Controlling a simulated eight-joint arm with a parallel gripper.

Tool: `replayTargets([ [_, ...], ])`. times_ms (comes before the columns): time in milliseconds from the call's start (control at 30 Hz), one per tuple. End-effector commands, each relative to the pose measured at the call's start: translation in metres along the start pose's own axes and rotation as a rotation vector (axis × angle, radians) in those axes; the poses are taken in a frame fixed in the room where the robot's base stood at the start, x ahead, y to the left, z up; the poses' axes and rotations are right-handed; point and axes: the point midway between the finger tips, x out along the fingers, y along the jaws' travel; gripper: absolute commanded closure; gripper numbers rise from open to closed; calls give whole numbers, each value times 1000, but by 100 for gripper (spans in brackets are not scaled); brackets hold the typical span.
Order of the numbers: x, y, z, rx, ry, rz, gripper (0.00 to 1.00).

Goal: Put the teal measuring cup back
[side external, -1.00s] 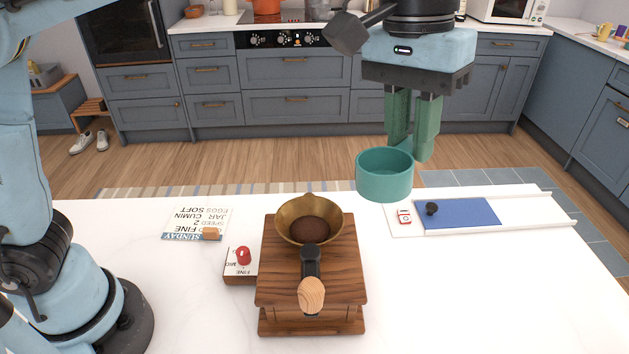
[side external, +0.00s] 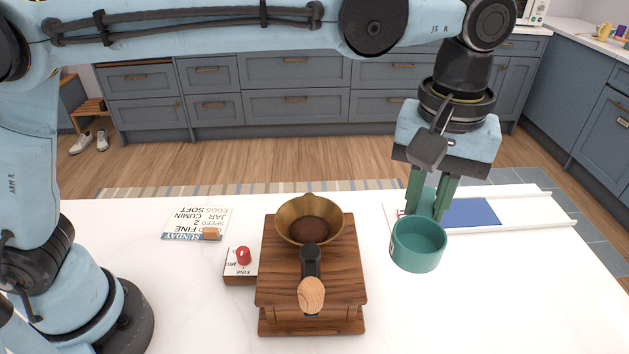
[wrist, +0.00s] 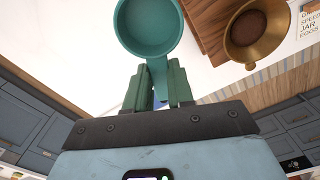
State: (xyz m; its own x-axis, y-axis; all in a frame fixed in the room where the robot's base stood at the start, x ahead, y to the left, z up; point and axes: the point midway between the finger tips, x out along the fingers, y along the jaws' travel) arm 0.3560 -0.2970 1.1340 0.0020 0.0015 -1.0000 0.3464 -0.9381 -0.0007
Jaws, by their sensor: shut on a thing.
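The teal measuring cup (side external: 418,248) is upright and looks empty inside. My gripper (side external: 428,212) is shut on its handle, with the cup on the near side of the fingers. The cup is low over the right part of the white counter; I cannot tell whether it touches the surface. In the wrist view the cup (wrist: 150,25) lies just beyond the fingertips of my gripper (wrist: 158,95), with the teal handle between them.
A wooden grinder (side external: 270,285) with a brass bowl (side external: 290,232) of brown grounds stands left of the cup. A red-knobbed block (side external: 240,275) and a printed card (side external: 190,222) lie farther left. A blue-panelled white tray (side external: 535,213) lies behind my gripper. The right front counter is clear.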

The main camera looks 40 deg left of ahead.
Motion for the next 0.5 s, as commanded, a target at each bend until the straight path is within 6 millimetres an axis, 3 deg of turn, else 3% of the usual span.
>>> replayTargets([
  [33,15,3,3,-68,0,0,100],
  [200,53,6,10,-282,2,0,100],
  [367,72,6,15,-399,2,0,100],
  [500,84,4,6,-436,2,0,100],
])
